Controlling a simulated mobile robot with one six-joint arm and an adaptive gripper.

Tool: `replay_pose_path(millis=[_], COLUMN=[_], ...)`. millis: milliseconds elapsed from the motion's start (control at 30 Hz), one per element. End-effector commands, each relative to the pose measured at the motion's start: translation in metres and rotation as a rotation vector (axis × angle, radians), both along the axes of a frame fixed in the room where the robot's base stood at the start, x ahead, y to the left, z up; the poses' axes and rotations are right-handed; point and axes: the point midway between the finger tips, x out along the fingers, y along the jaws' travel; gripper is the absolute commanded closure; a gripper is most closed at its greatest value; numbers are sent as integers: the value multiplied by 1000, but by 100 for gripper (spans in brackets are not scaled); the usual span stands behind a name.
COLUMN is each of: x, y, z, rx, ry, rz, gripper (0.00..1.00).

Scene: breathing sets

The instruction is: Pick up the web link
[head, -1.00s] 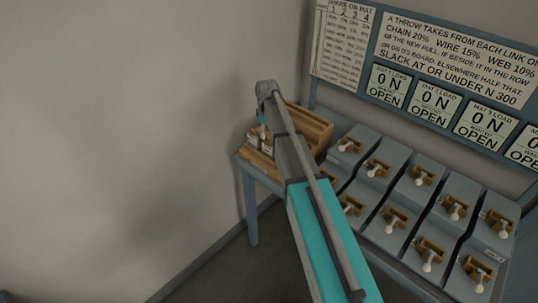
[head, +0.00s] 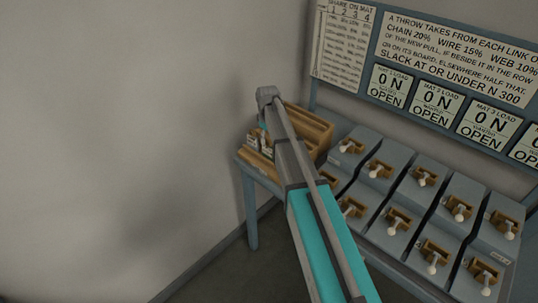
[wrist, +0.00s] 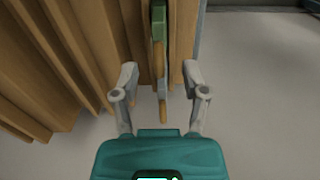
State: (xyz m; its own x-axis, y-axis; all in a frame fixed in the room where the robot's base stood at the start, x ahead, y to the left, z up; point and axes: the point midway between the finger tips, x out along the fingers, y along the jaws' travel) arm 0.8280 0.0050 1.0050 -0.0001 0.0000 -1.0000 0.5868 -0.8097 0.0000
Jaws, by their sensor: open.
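In the wrist view my gripper (wrist: 159,74) is open, with one finger on each side of a narrow upright row of parts. The row shows a green piece (wrist: 159,25) at the top, tan pieces (wrist: 163,109) and a grey-blue piece (wrist: 164,84). Which of these is the web link I cannot tell. No finger clearly touches them. In the head view my arm reaches over the wooden rack (head: 312,128) at the table's left end, and the gripper is mostly hidden there beside small pale parts (head: 252,141).
Wooden slats (wrist: 75,45) stand close on the left of my gripper; the floor (wrist: 255,80) is open on the right. Several grey boxes with levers (head: 425,175) fill the table to the right. A board of signs (head: 440,60) stands behind.

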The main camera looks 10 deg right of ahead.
Motion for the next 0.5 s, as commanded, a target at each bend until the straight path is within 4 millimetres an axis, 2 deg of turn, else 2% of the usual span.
replay_pose_path(millis=[33,200,500], x=[0,0,0], y=[-1,-1,-1], z=[-8,-21,-35], rx=[0,0,0], ry=[0,0,0], rz=[0,0,1], gripper=[43,43,43])
